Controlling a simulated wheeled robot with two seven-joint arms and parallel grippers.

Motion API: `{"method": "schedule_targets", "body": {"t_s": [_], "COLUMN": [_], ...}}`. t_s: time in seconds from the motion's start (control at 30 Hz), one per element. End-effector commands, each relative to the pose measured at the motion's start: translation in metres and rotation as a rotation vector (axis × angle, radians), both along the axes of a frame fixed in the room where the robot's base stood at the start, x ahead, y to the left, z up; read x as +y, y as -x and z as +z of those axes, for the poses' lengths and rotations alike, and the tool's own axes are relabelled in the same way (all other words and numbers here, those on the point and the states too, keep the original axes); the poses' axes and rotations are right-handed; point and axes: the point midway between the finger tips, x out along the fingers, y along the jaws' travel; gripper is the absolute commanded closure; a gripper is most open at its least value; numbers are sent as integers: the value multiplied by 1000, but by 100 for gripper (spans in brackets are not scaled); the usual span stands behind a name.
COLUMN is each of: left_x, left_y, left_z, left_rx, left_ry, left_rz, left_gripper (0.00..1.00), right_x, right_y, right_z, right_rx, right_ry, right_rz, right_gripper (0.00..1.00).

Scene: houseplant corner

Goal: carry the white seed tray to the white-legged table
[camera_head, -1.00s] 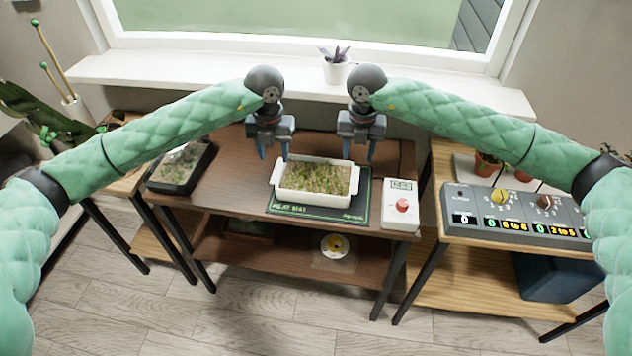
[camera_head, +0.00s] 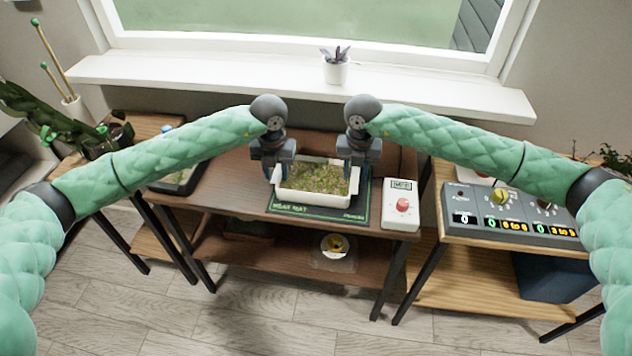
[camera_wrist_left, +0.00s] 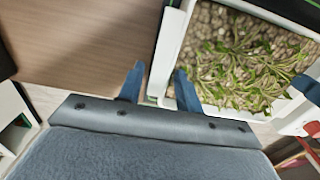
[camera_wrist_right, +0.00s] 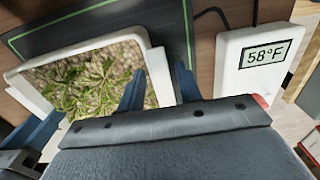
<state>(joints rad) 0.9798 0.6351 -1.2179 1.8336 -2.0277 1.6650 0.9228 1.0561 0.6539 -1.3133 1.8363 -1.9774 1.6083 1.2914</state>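The white seed tray (camera_head: 318,201), filled with pebbly soil and green seedlings, sits level on a black heat mat (camera_head: 300,211) on the brown table. My left gripper (camera_head: 274,176) is at the tray's left end. In the left wrist view its fingers (camera_wrist_left: 160,88) stand apart, one on each side of the tray's end wall (camera_wrist_left: 171,45). My right gripper (camera_head: 359,176) is at the right end. In the right wrist view its fingers (camera_wrist_right: 160,88) stand apart around that wall (camera_wrist_right: 159,72). I see no contact clearly. No white-legged table is recognisable.
A white box (camera_head: 401,206) with a red knob and display stands right of the mat. A dark tray (camera_head: 180,178) is on the left. A grey control panel (camera_head: 510,215) sits on the right wooden table. A windowsill (camera_head: 420,86) runs behind.

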Motion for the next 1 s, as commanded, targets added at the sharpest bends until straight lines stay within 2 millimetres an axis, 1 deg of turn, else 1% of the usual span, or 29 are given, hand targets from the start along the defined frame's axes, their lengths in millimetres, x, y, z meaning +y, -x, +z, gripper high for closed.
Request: {"method": "schedule_targets", "body": {"t_s": [0.03, 0.1, 0.17, 0.47, 0.63, 0.77, 1.0], "left_x": [0, 0, 0, 0, 0, 0, 0], "left_y": [0, 0, 0, 0, 0, 0, 0], "left_z": [0, 0, 0, 1, 4, 11, 30], "left_rx": [0, 0, 0, 0, 0, 0, 0], "left_ry": [0, 0, 0, 0, 0, 0, 0], "left_rz": [0, 0, 0, 0, 0, 0, 0], "left_gripper": [75, 89, 100, 100, 100, 100, 100], "right_x": [0, 0, 0, 0, 0, 0, 0], "right_y": [0, 0, 0, 0, 0, 0, 0], "right_z": [0, 0, 0, 1, 5, 11, 30], "right_rx": [0, 0, 0, 0, -1, -1, -1], "right_ry": [0, 0, 0, 0, 0, 0, 0], "right_rz": [0, 0, 0, 0, 0, 0, 0], "right_gripper": [75, 89, 100, 100, 100, 100, 100]}}
